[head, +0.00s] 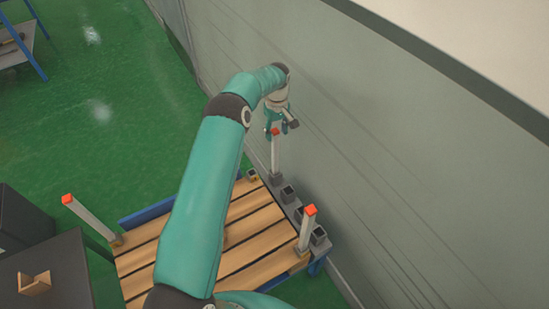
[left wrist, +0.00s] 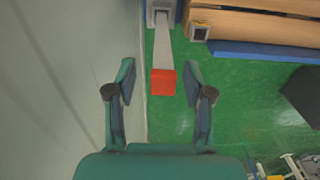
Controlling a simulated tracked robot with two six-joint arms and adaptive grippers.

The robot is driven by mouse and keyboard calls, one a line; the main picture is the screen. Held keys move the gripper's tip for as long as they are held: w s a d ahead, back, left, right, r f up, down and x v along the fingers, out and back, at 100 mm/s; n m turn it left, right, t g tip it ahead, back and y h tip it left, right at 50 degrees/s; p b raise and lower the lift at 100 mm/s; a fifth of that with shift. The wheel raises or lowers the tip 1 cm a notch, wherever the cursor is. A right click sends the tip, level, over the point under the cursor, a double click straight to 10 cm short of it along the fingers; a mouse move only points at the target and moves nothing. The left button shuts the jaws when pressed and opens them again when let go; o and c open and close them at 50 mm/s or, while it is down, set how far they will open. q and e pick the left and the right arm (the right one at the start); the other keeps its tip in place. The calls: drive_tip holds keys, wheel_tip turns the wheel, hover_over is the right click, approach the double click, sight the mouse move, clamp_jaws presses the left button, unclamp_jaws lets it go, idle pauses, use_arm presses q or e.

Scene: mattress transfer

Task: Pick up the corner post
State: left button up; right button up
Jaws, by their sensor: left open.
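A pale corner post (head: 276,158) with a red top stands upright at the far corner of the slatted wooden bed, close to the grey wall. My left gripper (head: 281,124) is open just above its red top. In the left wrist view the red top (left wrist: 163,83) lies between the two open fingers (left wrist: 160,75), with a gap on each side. The post's shaft (left wrist: 163,45) runs down to a grey socket. Two similar posts stand at other corners, one at the left (head: 91,220) and one at the near right (head: 306,231). My right gripper is not seen.
The slatted wooden bed (head: 249,229) has a blue frame. Empty-looking dark sockets (head: 288,193) line its right side. The grey wall (head: 350,150) stands close behind the post. A dark box (head: 55,268) with a small wooden piece stands at the lower left. Green floor (head: 110,130) is open at upper left.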

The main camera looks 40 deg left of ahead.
sight(276, 139)
use_arm(q)
drive_tip(key=f+p, duration=0.1)
drive_tip(key=f, duration=0.3)
drive_tip(key=shift+a+f, duration=0.15)
drive_tip(key=shift+a, duration=0.05)
drive_tip(key=shift+c, duration=0.2)
clamp_jaws()
